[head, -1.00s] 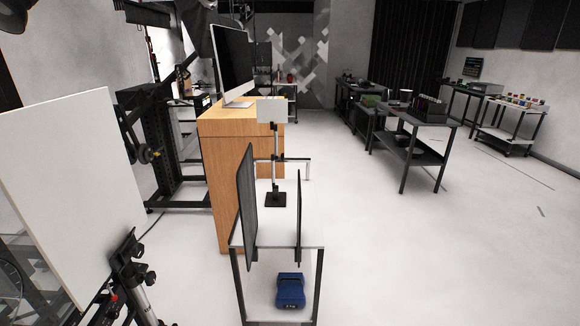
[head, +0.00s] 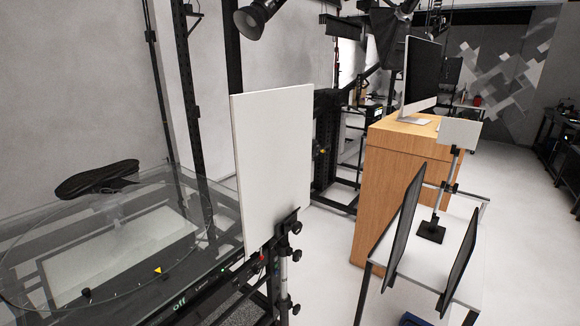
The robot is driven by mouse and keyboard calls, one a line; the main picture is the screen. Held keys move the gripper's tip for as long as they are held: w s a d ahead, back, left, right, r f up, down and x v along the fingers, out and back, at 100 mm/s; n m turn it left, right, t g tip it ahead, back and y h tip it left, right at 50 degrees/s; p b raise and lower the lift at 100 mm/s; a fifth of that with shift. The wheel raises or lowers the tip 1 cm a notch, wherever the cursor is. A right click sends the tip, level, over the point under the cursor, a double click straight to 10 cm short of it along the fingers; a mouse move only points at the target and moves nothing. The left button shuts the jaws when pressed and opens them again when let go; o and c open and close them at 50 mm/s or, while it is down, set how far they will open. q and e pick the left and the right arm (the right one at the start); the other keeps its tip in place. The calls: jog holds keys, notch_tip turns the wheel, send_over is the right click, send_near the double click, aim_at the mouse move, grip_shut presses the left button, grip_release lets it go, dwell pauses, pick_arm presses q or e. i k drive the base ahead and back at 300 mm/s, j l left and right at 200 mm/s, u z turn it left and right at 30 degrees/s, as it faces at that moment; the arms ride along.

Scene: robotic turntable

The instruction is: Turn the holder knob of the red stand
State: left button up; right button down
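No clearly red stand shows. A stand (head: 276,275) with a metal post and several black knobs (head: 296,254) stands beside the turntable, near the lower middle of the view. A large white panel (head: 275,150) rises upright above it. A small red spot shows near its post. A second stand (head: 437,205) with a black square base and a small white card (head: 460,134) is on the white table at the right. I cannot tell which one is meant. Neither of my grippers is in view.
A glass turntable (head: 60,240) with a dark shoe (head: 97,180) fills the lower left. A white table (head: 468,262) bears two upright dark panels at the right. A wooden cabinet (head: 370,205) with a monitor (head: 421,75) stands behind. Clear floor lies at far right.

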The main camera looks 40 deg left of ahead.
aim_at(297, 227)
jog(key=u, duration=1.25)
